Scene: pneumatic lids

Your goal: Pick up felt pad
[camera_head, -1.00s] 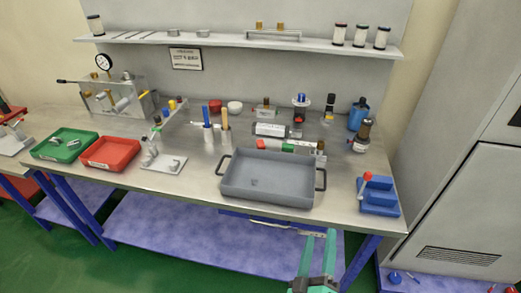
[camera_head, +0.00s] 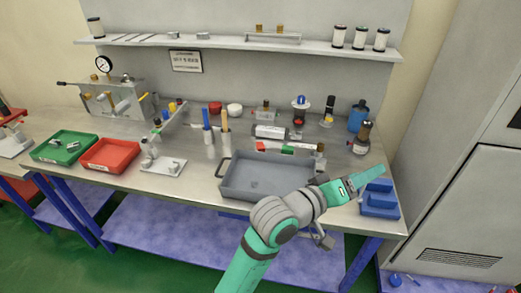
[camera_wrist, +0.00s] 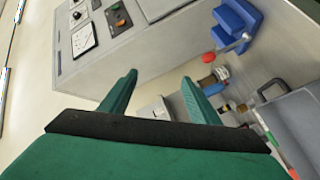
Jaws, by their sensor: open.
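I cannot make out a felt pad with certainty in either view. The grey tray (camera_head: 238,178) on the bench shows only a faint small dark mark on its floor, too small to identify. My arm covers the tray's front right part. My gripper (camera_head: 368,180) is to the right of the tray, above the bench near the blue holder (camera_head: 378,207). In the wrist view my gripper (camera_wrist: 160,92) has its two green fingers apart with nothing between them.
A red tray (camera_head: 108,168) and a green tray (camera_head: 62,160) stand at the left. Bottles, handled tools and cylinders stand behind the grey tray. A shelf (camera_head: 230,41) runs above the bench. A grey cabinet (camera_head: 460,200) stands at the right.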

